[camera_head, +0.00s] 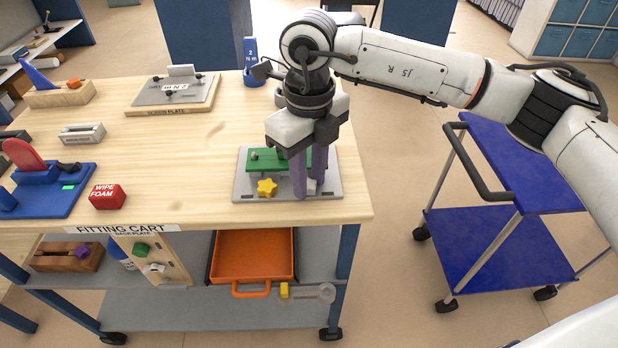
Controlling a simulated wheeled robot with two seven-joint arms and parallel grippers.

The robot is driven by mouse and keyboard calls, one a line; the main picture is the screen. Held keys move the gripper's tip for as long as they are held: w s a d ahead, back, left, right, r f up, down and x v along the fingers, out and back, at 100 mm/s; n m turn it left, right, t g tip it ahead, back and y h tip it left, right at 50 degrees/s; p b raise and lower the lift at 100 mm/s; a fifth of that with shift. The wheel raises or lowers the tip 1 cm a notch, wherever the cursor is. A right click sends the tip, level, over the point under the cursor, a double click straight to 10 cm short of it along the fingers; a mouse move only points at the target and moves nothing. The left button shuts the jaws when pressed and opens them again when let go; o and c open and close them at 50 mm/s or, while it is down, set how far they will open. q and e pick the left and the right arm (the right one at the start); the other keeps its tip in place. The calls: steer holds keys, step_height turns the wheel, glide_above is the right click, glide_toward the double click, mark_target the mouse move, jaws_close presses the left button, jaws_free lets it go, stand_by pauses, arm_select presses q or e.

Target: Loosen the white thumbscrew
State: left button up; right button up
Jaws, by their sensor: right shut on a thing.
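A grey plate (243,186) with a green block (270,158) on it lies at the front right of the wooden table. A yellow star-shaped knob (267,187) is on its front left. My right gripper (308,190) points down over the right part of this plate, its purple fingers close together. A small piece of the white thumbscrew (312,186) shows at the fingertips; the fingers hide most of it. The right gripper is shut on it. My left gripper is out of view.
The wooden tabletop (190,150) is clear left of the plate. A red wipe-foam block (107,196), a blue fixture (60,190) and a screw plate (172,92) stand farther left. A blue trolley (500,235) is at right.

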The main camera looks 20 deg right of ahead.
stand_by(0.5)
steer(key=o, duration=1.1)
steer(key=shift+c, duration=0.2)
steer(key=shift+w+d+r, duration=0.1)
steer(key=shift+d, duration=0.05)
